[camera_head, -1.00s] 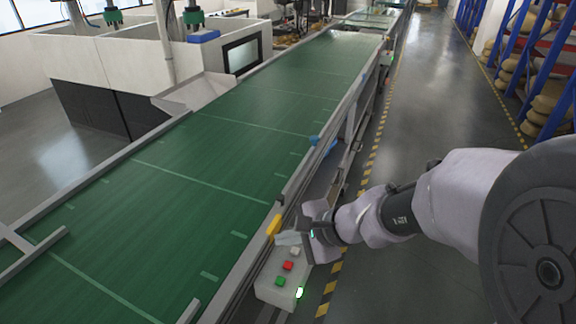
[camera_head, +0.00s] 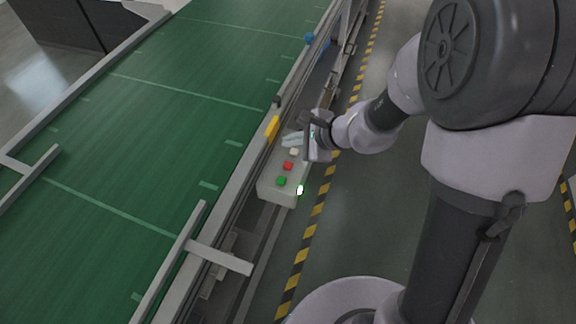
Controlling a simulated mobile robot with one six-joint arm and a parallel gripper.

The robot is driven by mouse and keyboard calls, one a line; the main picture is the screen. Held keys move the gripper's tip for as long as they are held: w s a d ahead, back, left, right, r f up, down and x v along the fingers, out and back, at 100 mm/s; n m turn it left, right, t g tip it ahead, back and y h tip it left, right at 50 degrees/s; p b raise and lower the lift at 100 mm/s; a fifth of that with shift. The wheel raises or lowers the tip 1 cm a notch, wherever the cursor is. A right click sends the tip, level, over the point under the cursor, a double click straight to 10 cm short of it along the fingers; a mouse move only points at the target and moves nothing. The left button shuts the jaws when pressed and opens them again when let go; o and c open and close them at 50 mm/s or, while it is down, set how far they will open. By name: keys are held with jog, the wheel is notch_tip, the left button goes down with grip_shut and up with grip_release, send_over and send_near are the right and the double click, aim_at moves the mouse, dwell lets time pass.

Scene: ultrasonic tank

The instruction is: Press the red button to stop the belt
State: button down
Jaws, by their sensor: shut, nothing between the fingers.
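The red button (camera_head: 288,166) is on top of a pale control box (camera_head: 278,191) fixed along the right side of the green belt (camera_head: 150,120). A green button (camera_head: 281,181) is nearer to me and a white button (camera_head: 294,152) is farther off on the same box. My gripper (camera_head: 292,140) is shut and empty over the far end of the box, beyond the white button. It is apart from the red button, which is in plain view. Whether the fingertips touch the box I cannot tell.
A yellow block (camera_head: 272,128) sits on the belt's edge beside the box. A grey metal bracket (camera_head: 220,257) sticks out from the belt frame nearer to me. Clear floor with yellow and black striped tape (camera_head: 318,210) runs to the right of the box.

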jog(key=b, duration=0.4)
send_over(291, 166)
notch_tip(291, 166, down, 6)
jog(key=shift+r, duration=0.1)
jog(key=shift+f+b, duration=0.5)
jog(key=shift+b, duration=0.2)
jog(key=shift+f, duration=0.15)
dwell(0.9)
jog(key=shift+f+b, duration=0.25)
jog(key=shift+b, duration=0.4)
jog(key=shift+s+f+b, duration=0.1)
jog(key=shift+f+b, duration=0.35)
jog(key=shift+b, duration=0.1)
jog(key=shift+r, duration=0.1)
dwell(0.5)
jog(key=shift+r+p, duration=0.6)
jog(key=shift+r, duration=0.15)
